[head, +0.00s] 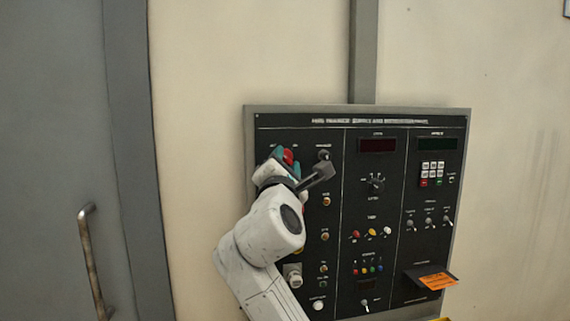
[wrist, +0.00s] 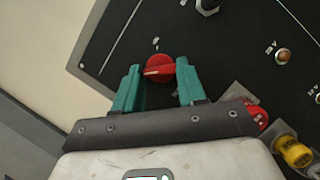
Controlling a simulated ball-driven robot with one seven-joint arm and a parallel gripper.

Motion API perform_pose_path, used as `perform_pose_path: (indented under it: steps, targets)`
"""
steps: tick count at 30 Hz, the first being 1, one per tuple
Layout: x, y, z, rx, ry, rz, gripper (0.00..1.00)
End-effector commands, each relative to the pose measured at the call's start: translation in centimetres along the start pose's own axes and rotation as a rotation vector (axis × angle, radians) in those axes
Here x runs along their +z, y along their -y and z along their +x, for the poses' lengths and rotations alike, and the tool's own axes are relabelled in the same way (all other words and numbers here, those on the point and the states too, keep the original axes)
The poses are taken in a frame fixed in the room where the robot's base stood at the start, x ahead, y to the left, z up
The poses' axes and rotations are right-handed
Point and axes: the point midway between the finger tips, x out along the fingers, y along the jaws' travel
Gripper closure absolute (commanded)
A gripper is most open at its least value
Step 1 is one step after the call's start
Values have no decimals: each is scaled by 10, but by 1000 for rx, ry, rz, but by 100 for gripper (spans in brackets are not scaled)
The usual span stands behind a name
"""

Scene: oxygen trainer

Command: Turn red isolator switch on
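The red isolator switch (wrist: 159,69) is a round red knob with a pale mark on the black panel. In the wrist view it sits between the two teal fingers of my gripper (wrist: 158,84). In the head view the red knob (head: 288,156) shows at the panel's upper left, partly hidden by my gripper (head: 284,163). Whether the fingertips reach around the knob in depth is hard to tell.
The trainer panel (head: 390,250) carries several other knobs, toggles and buttons. A black knob (wrist: 207,4) sits close to the right of the switch. Red and yellow connectors (wrist: 297,155) lie near my gripper's right side. A door handle (head: 90,260) is at far left.

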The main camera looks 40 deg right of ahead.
Motion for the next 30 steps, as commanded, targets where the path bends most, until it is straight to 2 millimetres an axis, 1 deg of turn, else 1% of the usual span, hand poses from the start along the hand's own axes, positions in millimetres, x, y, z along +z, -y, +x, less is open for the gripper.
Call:
perform_pose_path:
  steps: [1,8,14,20,26,30]
  targets:
    - [0,0,0,-1,0,0,68]
    - [0,1,0,-2,0,0,90]
    - [0,0,0,-7,-1,10,90]
    - [0,-1,0,-34,-2,72,90]
    - [1,-4,1,-88,-2,201,90]
    - [2,-6,0,-136,-3,320,90]
